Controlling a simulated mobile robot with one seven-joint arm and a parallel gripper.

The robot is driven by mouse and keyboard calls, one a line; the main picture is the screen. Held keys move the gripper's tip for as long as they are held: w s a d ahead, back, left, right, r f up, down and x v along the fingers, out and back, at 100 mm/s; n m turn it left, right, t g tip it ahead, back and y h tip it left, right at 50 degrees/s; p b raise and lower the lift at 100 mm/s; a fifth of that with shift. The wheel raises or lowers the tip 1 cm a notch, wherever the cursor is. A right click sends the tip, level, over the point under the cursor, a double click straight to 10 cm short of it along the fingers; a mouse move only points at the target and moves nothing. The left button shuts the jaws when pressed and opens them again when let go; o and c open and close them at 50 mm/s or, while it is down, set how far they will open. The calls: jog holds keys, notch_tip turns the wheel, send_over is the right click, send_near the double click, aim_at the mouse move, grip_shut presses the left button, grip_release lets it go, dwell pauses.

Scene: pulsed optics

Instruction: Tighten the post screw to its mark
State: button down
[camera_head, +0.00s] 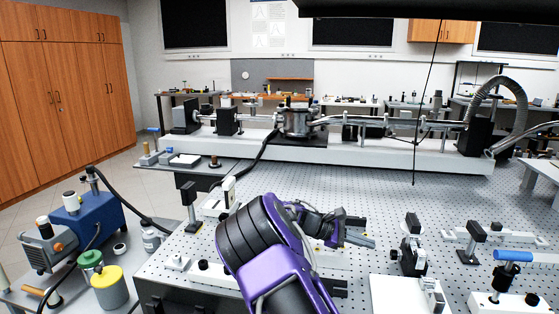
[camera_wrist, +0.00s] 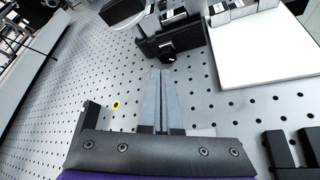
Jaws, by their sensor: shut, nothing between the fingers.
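My gripper (camera_head: 373,242) reaches over the perforated optical table (camera_head: 350,195), left of a black post mount (camera_head: 409,257). In the wrist view my gripper (camera_wrist: 160,73) shows two grey fingers lying together, shut and empty. The same dark mount (camera_wrist: 182,38) stands just beyond the fingertips. A small black knob (camera_wrist: 168,57) on its near side faces the fingertips, with a small apparent gap. It may be the post screw, but I cannot tell for sure. No mark on the knob can be made out.
A blue-topped device (camera_head: 513,256) stands at the right.

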aim_at(401, 256)
jog(key=shift+s+d, duration=0.2)
jog(key=shift+d, duration=0.8)
jog(key=shift+s+d, duration=0.2)
jog(key=shift+d, duration=0.75)
jog(key=shift+s+d, duration=0.2)
jog(key=shift+d, duration=0.8)
jog(key=shift+f, duration=0.3)
jog(key=shift+s+a, duration=0.1)
jog(key=shift+s, duration=0.15)
jog(key=shift+s+f+p, duration=0.1)
jog(key=shift+s+p, duration=0.05)
jog(key=shift+p, duration=0.15)
jog(key=shift+s+a+f, duration=0.1)
jog(key=shift+s+f, duration=0.15)
jog(key=shift+s+f+p, duration=0.15)
jog(key=shift+f+p, duration=0.05)
jog(key=shift+p, duration=0.1)
jog(key=shift+r, duration=0.15)
jog(key=shift+s+r+p, duration=0.2)
jog(key=shift+s+p, duration=0.05)
jog(key=shift+p, duration=0.05)
jog(key=shift+w+a+p, duration=0.15)
jog(key=shift+w+a, duration=0.05)
jog(key=shift+a, duration=0.8)
jog(key=shift+w+a+p, duration=0.15)
jog(key=shift+w+a, duration=0.05)
jog(key=shift+a, duration=0.8)
jog(key=shift+w+a+p, duration=0.15)
jog(key=shift+w+a, duration=0.05)
jog(key=shift+a, duration=0.8)
